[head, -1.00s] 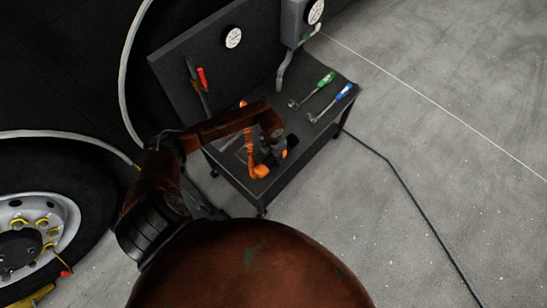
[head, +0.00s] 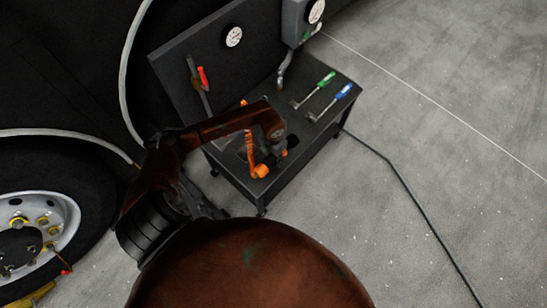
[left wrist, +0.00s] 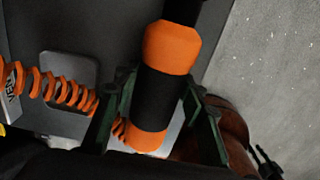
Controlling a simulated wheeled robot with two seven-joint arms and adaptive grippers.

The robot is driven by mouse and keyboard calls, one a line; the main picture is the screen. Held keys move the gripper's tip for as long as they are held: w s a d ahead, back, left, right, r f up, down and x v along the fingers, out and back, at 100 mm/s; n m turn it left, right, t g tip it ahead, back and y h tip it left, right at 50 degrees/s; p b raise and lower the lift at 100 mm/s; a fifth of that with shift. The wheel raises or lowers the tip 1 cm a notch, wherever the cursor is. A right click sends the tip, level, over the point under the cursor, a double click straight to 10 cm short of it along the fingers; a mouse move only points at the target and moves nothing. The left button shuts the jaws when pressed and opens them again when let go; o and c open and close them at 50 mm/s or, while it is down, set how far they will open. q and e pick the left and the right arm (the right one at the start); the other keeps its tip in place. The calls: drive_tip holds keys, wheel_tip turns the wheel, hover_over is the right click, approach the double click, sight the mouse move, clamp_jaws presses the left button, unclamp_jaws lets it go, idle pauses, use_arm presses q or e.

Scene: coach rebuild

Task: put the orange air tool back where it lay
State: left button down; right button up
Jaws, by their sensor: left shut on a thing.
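The orange air tool (left wrist: 168,48), orange with black bands, lies between the green fingers of my left gripper (left wrist: 157,112) in the left wrist view. The fingers are shut on its black middle band. In the head view the gripper (head: 277,150) is over the front part of the dark cart, with an orange end of the tool (head: 261,171) showing below it. My arm and gripper hide much of the tool. I cannot tell whether it touches the cart top. My right gripper is not in view.
The cart (head: 318,135) carries a green-handled tool (head: 325,80) and a blue-handled tool (head: 343,91) at right. An orange coiled hose (left wrist: 65,90) runs beside the held tool. A red-handled tool (head: 203,78) is at the back panel. A wheel (head: 40,230) stands at left.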

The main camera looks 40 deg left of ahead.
use_arm(q)
drive_tip(key=c, duration=1.2)
unclamp_jaws()
drive_tip(key=shift+o, duration=0.3)
drive_tip(key=shift+s+f, duration=0.1)
wheel_tip(320, 180, up, 12)
drive_tip(key=shift+a, duration=0.1)
